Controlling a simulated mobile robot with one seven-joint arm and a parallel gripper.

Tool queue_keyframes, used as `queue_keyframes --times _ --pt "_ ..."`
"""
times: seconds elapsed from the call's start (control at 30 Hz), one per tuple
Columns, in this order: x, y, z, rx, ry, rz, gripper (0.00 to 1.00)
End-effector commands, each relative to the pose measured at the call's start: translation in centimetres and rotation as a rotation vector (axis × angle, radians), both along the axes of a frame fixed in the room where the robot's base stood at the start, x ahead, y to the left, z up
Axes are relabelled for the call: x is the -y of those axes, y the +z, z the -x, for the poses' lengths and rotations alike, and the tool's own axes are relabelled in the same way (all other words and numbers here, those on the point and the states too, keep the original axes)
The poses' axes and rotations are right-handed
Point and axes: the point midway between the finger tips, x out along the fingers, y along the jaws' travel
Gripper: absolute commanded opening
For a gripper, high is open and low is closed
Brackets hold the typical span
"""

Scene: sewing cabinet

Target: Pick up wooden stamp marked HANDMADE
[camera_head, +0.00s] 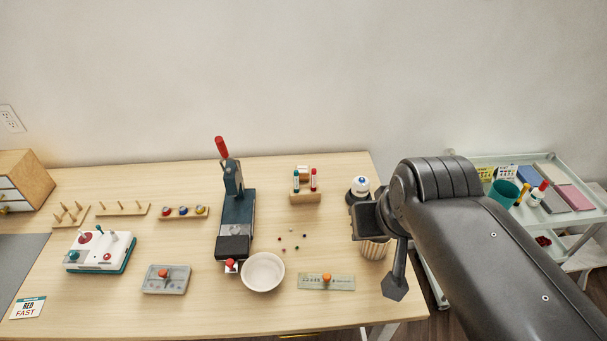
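No lettering HANDMADE is readable in the head view. A small pale wooden block with a light top (303,172) stands between a green-capped and a red-capped tube at a wooden holder (306,198), at the back right of the table. It may be the stamp, but I cannot tell for sure. My gripper (382,250) hangs over the table's right end, to the right of and nearer than that block, and apart from it. The arm partly hides the gripper, and I cannot make out its finger gap.
A press with a red handle (236,215), white bowl (263,272) and green strip (340,283) occupy mid-table. A loaded trolley (480,162) stands right. The front right table edge is mostly clear.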

Motion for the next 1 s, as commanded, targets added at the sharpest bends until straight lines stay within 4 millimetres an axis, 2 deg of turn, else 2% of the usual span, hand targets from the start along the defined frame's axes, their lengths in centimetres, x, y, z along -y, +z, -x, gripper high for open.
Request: queue_keyframes --times 0.1,0.9,1.0 --pt "0.0 0.0 0.0 0.0 0.0 0.0 0.01" --pt "0.0 0.0 0.0 0.0 0.0 0.0 0.66" --pt "0.0 0.0 0.0 0.0 0.0 0.0 0.71"
